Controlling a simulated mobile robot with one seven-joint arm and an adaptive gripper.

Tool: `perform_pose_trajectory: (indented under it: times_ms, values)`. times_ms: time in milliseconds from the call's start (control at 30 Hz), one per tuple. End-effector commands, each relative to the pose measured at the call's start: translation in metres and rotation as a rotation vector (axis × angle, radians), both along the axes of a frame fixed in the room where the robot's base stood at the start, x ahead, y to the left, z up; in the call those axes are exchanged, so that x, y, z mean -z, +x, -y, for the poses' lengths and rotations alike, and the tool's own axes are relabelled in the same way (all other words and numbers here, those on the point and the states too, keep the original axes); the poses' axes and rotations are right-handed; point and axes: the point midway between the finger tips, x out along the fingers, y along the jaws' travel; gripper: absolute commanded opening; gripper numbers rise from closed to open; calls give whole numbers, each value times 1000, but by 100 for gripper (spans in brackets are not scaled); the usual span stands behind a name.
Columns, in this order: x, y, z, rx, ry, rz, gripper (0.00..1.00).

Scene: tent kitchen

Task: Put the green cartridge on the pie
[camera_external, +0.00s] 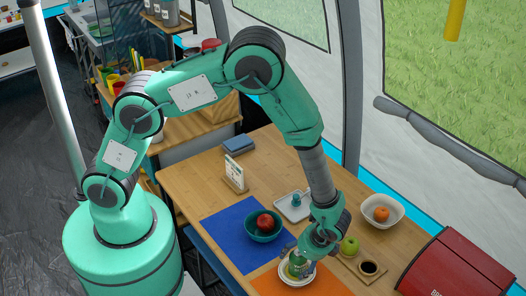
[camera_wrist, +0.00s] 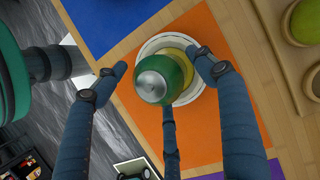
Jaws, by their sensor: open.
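The green cartridge (camera_wrist: 177,78), with its silver end (camera_wrist: 155,82) toward the wrist camera, sits over the pie on a white plate. It also shows beneath my gripper in the external view (camera_external: 297,268). Only a yellowish edge of the pie (camera_wrist: 189,47) shows; the cartridge hides the rest. The cartridge seems to rest on the pie, but the contact is hidden. My gripper (camera_wrist: 160,72) is open, with its fingers around the cartridge and visible gaps on the left and right sides.
The plate (camera_external: 286,281) lies on an orange mat (camera_external: 330,282). A blue mat (camera_external: 222,222) with a teal bowl (camera_external: 251,236) holding a red fruit is to the left.

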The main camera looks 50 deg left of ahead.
Motion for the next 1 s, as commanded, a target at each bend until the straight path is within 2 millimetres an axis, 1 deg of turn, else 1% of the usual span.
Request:
perform_pose_trajectory:
  times_ms: [233, 367, 567, 800, 1000]
  values:
    - [-6, 1, 1, 0, -1, 1, 70]
    - [-16, 2, 6, 0, -2, 3, 70]
    - [-42, 3, 16, 1, -3, 3, 70]
    - [-79, 6, 31, 0, -2, 3, 70]
    - [-103, 7, 40, 0, -1, 1, 70]
